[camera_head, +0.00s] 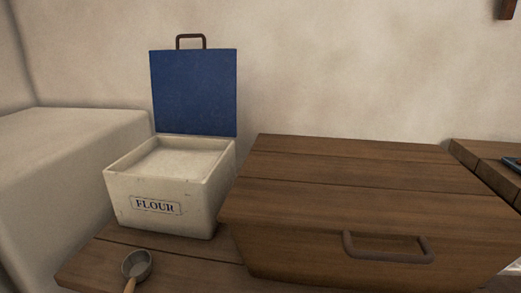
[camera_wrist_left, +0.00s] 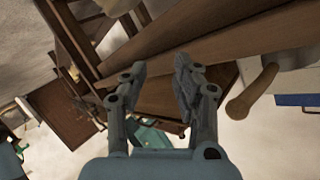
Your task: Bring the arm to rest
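My left gripper (camera_wrist_left: 160,75) shows in the left wrist view with its two fingers apart and nothing between the tips. Neither gripper is in the head view, and my right gripper is in neither view. A scoop (camera_head: 137,265) with a grey metal bowl and a wooden handle lies on the wooden surface at the lower left of the head view. A rounded wooden handle-like piece (camera_wrist_left: 250,92) is to the right of my left fingers in the wrist view. I cannot tell for sure what it belongs to.
A cream flour bin (camera_head: 190,207) stands behind the scoop, its blue lid (camera_head: 194,92) raised upright. A large wooden box (camera_head: 300,232) with a front handle (camera_head: 388,250) fills the right. A pale block (camera_head: 65,150) stands at the left.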

